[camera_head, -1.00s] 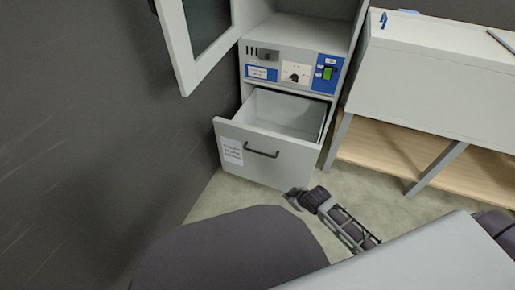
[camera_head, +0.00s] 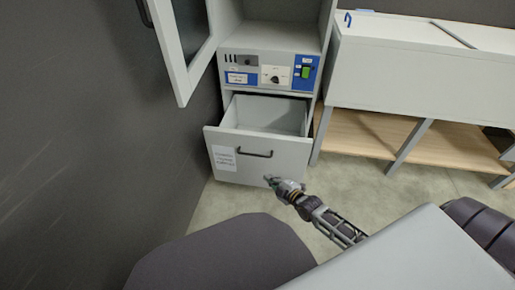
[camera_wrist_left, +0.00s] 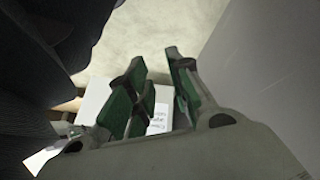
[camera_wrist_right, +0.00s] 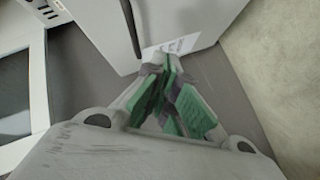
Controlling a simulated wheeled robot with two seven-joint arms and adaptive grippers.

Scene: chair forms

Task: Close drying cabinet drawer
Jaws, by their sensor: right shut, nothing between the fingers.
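The drying cabinet drawer (camera_head: 275,168) is pulled out, with its inside showing behind a grey front. The front bears a dark bar handle (camera_head: 255,153) and a white label (camera_head: 224,158). My right gripper (camera_head: 271,181) is shut and empty, in front of the drawer's lower edge; I cannot tell whether it touches. In the right wrist view its fingertips (camera_wrist_right: 163,68) meet close to the label (camera_wrist_right: 175,46) on the drawer front (camera_wrist_right: 185,20). My left gripper (camera_wrist_left: 158,85) is open and empty in the left wrist view, with a labelled pale panel behind its fingers. It is hidden in the head view.
The cabinet's upper door (camera_head: 188,45) hangs open above the drawer at the left. A control panel (camera_head: 270,72) sits above the drawer. A dark wall (camera_head: 90,140) is close on the left. A white bench (camera_head: 430,70) with a wooden shelf stands right; floor between is clear.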

